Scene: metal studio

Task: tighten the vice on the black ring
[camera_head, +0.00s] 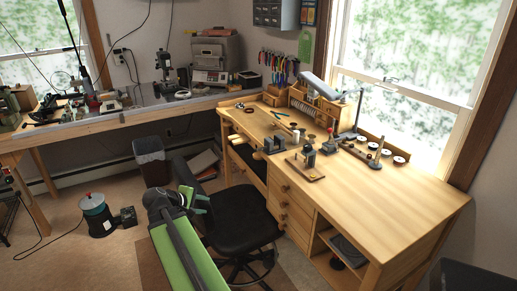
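My gripper (196,200) shows small at the end of my green and black arm, left of the bench and in front of the black chair. It is apart from everything on the bench top. A small dark vice-like device (308,157) sits on a wooden board near the bench's front edge, well to the right of my gripper. I cannot tell for sure that it is the vice, nor how its jaws stand. I cannot make out the black ring for certain.
The wooden workbench (405,205) has a wide bare area at its right. The black chair (243,213) stands before the bench. A bin (152,160) and a pot (97,216) are on the floor.

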